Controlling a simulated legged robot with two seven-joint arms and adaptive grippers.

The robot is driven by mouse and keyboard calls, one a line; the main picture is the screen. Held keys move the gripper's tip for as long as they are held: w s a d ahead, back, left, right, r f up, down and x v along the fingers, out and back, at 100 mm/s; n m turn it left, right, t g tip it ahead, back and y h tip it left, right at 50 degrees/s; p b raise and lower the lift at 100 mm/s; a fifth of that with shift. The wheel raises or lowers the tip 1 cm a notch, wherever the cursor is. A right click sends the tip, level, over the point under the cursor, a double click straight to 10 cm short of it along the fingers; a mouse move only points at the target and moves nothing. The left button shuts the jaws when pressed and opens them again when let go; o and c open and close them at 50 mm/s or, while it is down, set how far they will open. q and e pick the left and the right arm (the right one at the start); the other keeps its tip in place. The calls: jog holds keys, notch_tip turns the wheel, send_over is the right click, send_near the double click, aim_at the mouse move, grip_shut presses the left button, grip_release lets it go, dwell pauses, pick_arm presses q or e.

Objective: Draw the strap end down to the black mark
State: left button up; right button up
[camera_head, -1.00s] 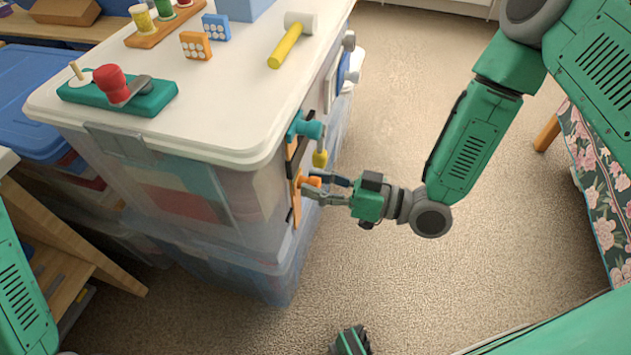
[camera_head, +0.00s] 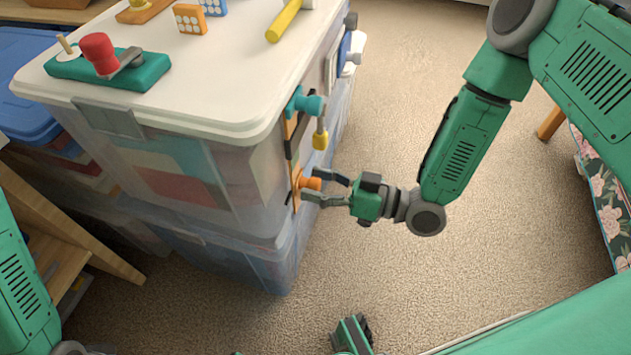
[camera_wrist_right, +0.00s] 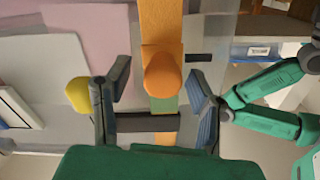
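An orange strip (camera_head: 295,188) runs up the side of the clear bin, with a rounded orange knob (camera_head: 311,184) standing out from it. In the right wrist view the strip (camera_wrist_right: 162,28) carries the knob (camera_wrist_right: 163,75) and a green patch (camera_wrist_right: 164,103). A short black bar (camera_wrist_right: 199,57) sits beside the strip, and a wider dark band (camera_wrist_right: 147,122) crosses it. I cannot tell which is the black mark. My right gripper (camera_head: 324,187) is open, its fingers either side of the knob with gaps; the wrist view shows both fingers (camera_wrist_right: 160,85).
A yellow cylinder (camera_head: 320,140) and a teal knob (camera_head: 308,105) stick out above the gripper. The bin's white lid (camera_head: 215,75) holds a red-and-teal toy (camera_head: 108,68) and a yellow-handled hammer (camera_head: 285,20). Carpet (camera_head: 400,290) right of the bin is clear.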

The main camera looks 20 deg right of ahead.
jog(key=v, duration=1.2)
jog(key=shift+f, duration=0.1)
